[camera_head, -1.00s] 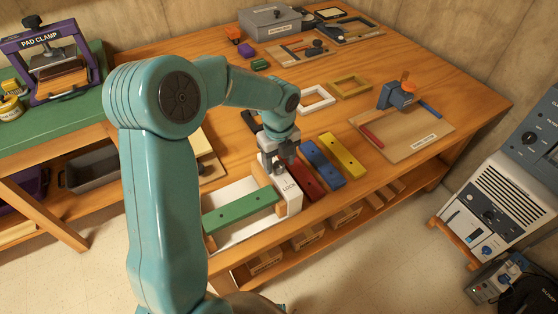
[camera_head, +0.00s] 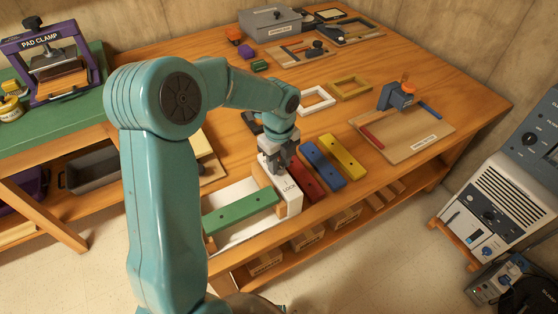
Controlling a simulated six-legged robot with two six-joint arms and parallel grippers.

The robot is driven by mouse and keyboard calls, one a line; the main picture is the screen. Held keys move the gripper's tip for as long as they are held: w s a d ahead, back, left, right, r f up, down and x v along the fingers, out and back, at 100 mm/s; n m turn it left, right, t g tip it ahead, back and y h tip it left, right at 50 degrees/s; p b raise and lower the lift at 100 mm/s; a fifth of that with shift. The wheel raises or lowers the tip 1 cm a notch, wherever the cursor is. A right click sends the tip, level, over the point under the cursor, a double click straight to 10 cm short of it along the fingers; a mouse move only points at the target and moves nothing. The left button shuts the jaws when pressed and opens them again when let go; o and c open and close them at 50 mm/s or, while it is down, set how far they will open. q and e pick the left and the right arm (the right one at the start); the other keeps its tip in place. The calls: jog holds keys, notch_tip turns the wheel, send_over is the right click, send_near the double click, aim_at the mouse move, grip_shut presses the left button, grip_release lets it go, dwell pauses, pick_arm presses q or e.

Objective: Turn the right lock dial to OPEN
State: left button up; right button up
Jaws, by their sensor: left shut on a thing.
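A white lock block (camera_head: 290,196) with the word LOCK on its top stands at the right end of a white fixture at the table's front edge. A green bar (camera_head: 240,211) with holes lies across this fixture, to the left of the block. My left gripper (camera_head: 281,166) points down at the far end of the lock block's top and is shut on the right lock dial there. Its fingers hide the dial, so I cannot read the dial's setting. My right gripper is not in view.
Red (camera_head: 306,181), blue (camera_head: 323,165) and yellow (camera_head: 342,156) bars lie close to the right of the lock block. White (camera_head: 316,101) and yellow (camera_head: 350,88) frames lie behind. A wooden board (camera_head: 375,136) with a blue device sits farther right.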

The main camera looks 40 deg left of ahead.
pick_arm(q)
jog(key=n, duration=0.4)
jog(key=shift+n, duration=0.3)
jog(key=n, duration=0.4)
jog(key=shift+n+b, duration=0.3)
jog(key=shift+b, duration=0.1)
jog(key=n, duration=0.4)
jog(key=shift+b, duration=0.35)
jog(key=n, duration=0.5)
jog(key=shift+b, duration=0.4)
jog(key=n, duration=0.3)
jog(key=shift+n+b, duration=0.3)
jog(key=n, duration=0.4)
jog(key=shift+n+b, duration=0.3)
jog(key=shift+b, duration=0.1)
jog(key=n, duration=0.4)
jog(key=shift+b, duration=0.4)
jog(key=shift+n, duration=1.9)
